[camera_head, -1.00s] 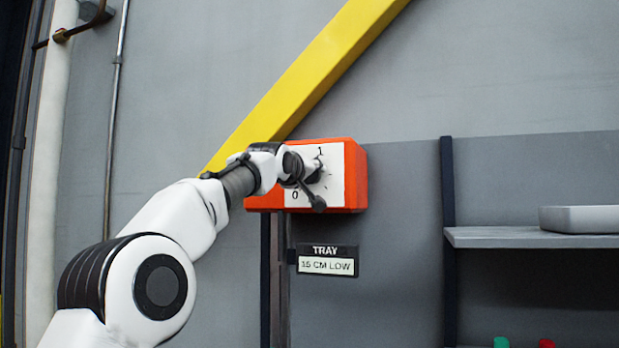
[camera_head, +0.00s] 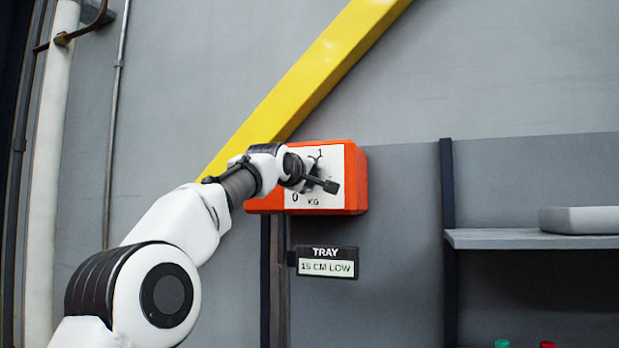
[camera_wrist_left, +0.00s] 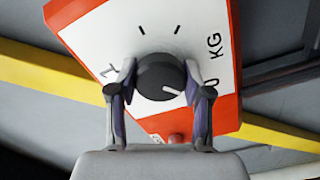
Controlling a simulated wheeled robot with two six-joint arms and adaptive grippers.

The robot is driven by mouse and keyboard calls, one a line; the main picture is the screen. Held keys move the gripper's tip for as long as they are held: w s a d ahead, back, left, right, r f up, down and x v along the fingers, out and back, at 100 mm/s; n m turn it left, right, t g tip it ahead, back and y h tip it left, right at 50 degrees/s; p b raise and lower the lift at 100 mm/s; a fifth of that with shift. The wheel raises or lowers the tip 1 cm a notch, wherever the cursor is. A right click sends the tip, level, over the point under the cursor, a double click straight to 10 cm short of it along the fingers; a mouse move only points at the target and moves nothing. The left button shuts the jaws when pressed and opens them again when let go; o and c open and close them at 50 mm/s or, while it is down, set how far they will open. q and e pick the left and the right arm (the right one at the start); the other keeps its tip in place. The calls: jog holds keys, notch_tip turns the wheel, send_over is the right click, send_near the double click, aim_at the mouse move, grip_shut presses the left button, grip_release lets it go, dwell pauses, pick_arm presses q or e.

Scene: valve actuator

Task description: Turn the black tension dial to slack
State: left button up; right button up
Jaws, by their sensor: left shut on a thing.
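The black dial (camera_wrist_left: 157,78) is a round knob with a white pointer line, on the white face of an orange box (camera_head: 355,175). In the wrist view the pointer line aims to the right, toward the printed 0 beside the right finger. My left gripper (camera_wrist_left: 160,76) is shut on the dial, with one finger on each side. In the head view my left gripper (camera_head: 310,178) is at the box's face and hides the dial. The face (camera_wrist_left: 115,32) carries the marks 0, KG and another digit partly hidden in the wrist view; the head view shows a 1. My right gripper is not in view.
A yellow diagonal beam (camera_head: 300,85) runs behind the box. A small sign (camera_head: 327,262) reading TRAY, 15 CM LOW hangs below it. A shelf (camera_head: 500,238) with a grey tray (camera_head: 580,220) stands to the right. A red knob (camera_wrist_left: 178,138) shows low on the box.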

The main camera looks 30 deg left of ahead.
pick_arm(q)
jog(key=o, duration=1.2)
jog(key=shift+s, duration=0.1)
jog(key=v, duration=0.7)
jog(key=shift+s+d, duration=0.1)
jog(key=shift+s, duration=0.1)
